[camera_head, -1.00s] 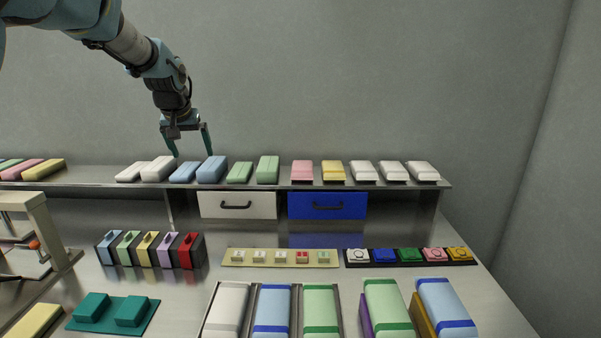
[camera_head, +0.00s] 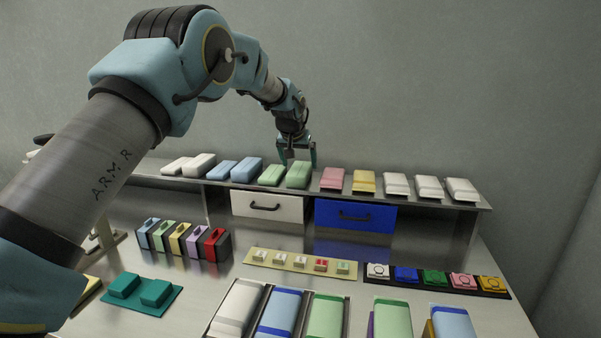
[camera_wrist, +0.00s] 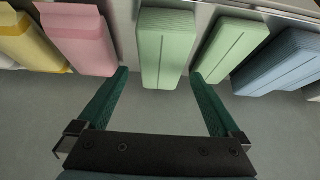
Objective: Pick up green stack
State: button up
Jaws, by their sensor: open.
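Two green stacks lie side by side on the raised shelf: a taller one (camera_head: 298,174) and a lower one (camera_head: 272,175) to its left. My gripper (camera_head: 299,161) is open above the taller green stack in the head view. In the wrist view the open fingers of my gripper (camera_wrist: 159,82) reach toward the taller green stack (camera_wrist: 165,50), which lies between and just beyond the fingertips. The lower green stack (camera_wrist: 232,48) is at the right, close to the right fingertip. Nothing is held.
Blue stacks (camera_head: 246,167) and a pink stack (camera_head: 333,179) flank the green ones on the shelf (camera_head: 410,198). Yellow and white stacks lie farther right. Below are a white drawer (camera_head: 267,206), a blue drawer (camera_head: 355,215) and a row of buttons (camera_head: 435,278).

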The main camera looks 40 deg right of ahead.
aim_at(299, 168)
jog(key=shift+p+x, duration=1)
jog(key=shift+x, duration=1.2)
jog(key=shift+a+f, duration=0.1)
jog(key=shift+a, duration=0.1)
jog(key=shift+c, duration=0.2)
jog(key=c, duration=1.2)
